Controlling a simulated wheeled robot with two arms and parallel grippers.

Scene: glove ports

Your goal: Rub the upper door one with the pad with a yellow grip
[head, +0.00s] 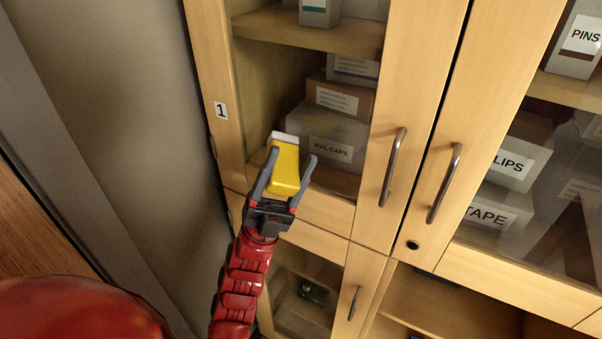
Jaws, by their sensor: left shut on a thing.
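My left gripper (284,177) is raised in front of the upper door marked 1 (221,111), a wood-framed door with a clear pane. It is shut on the pad's yellow grip (284,167). The pad's pale face (284,138) shows at the far end, pointing toward the lower part of the pane. I cannot tell whether the pad touches the pane. The door's metal handle (393,167) is to the right of the pad. My right gripper is not in view.
Boxes, one labelled vial caps (331,150), stand behind the pane. A second upper door with its own handle (444,183) is to the right. Below are a lower glazed door with a handle (354,303) and an open shelf (440,305). A grey wall (120,90) is at the left.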

